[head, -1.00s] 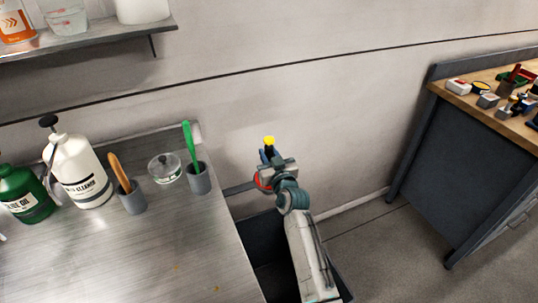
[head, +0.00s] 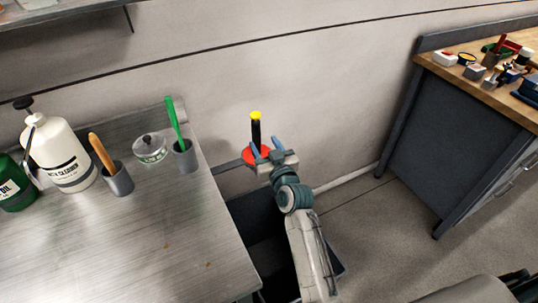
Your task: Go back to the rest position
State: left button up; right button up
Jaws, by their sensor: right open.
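My right gripper (head: 264,145) is in the middle of the head view, with its arm coming up from the bottom. Its two blue fingers are spread apart and it is open. A dark upright rod with a yellow top (head: 256,126) rises from a red disc (head: 251,156) just beyond the fingers. The fingers and wrist overlap the disc in the picture, and I cannot tell whether they touch it. I see nothing held in the gripper. My left gripper is not in view.
A metal bench (head: 150,240) at left holds a white pump bottle (head: 60,155), a green bottle (head: 14,185), a glass jar (head: 150,149) and two grey cups. A dark bin (head: 252,222) lies below my arm. A workbench (head: 428,140) with several small items stands right.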

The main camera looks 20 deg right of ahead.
jog(key=s+d+f+g+h, duration=0.1)
jog(key=s+d+f+g, duration=0.35)
jog(key=s, duration=0.75)
jog(key=s+d+f+g+h, duration=0.1)
jog(key=s+d+f+g, duration=0.3)
jog(key=s, duration=0.9)
jog(key=s+d+f+g+h, duration=0.1)
jog(key=s+d+f+g, duration=0.3)
jog(key=s, duration=0.8)
notch_tip(320, 180, down, 28)
jog(key=d+g, duration=0.2)
jog(key=g, duration=0.1)
jog(key=s+d+f+m+g, duration=0.1)
jog(key=s+f, duration=1.7)
jog(key=f, duration=0.4)
jog(key=shift+c, duration=0.4)
